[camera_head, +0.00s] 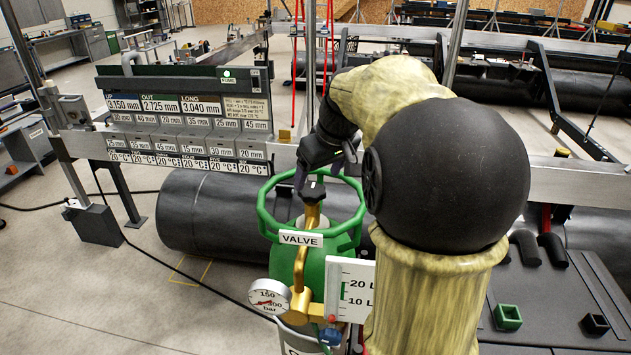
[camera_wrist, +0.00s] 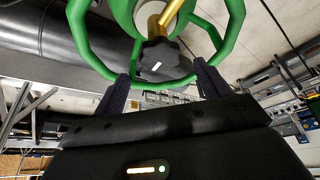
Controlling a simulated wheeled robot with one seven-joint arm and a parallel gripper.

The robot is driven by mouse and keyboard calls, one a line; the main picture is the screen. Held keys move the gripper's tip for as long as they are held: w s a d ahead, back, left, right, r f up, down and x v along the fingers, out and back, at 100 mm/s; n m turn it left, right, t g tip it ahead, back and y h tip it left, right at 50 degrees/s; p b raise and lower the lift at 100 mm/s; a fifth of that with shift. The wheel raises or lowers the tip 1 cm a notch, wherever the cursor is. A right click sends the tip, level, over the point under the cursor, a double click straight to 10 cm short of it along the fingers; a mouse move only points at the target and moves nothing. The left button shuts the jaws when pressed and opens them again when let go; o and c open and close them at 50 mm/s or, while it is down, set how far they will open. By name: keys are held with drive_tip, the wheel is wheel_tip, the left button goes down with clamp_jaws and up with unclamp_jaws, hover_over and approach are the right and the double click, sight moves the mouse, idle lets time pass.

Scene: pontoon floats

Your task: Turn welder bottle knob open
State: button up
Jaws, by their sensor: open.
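The welder bottle (camera_head: 285,262) has a green shoulder and stands upright in the head view, with a green guard ring (camera_head: 266,222) around its brass valve (camera_head: 312,216) and a "VALVE" label. The dark knob (camera_head: 311,189) sits on top of the valve, partly hidden by my gripper (camera_head: 322,170). In the wrist view the black lobed knob (camera_wrist: 160,62) with a white mark lies just beyond and between my fingertips (camera_wrist: 163,80). The fingers are open, one on each side, near the guard ring (camera_wrist: 237,35). I cannot tell whether they touch the knob.
A round pressure gauge (camera_head: 269,297) and a white litre scale (camera_head: 350,289) sit on the bottle's front. A large black pontoon cylinder (camera_head: 205,215) lies behind it. A display board (camera_head: 185,125) stands at left on a metal rail. Open floor (camera_head: 70,275) is at the lower left.

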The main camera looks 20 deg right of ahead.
sight(313, 189)
drive_tip(key=shift+p+x, duration=0.45)
drive_tip(key=shift+x, duration=1.9)
drive_tip(key=shift+s, duration=0.1)
drive_tip(key=c, duration=1)
drive_tip(key=shift+o, duration=0.2)
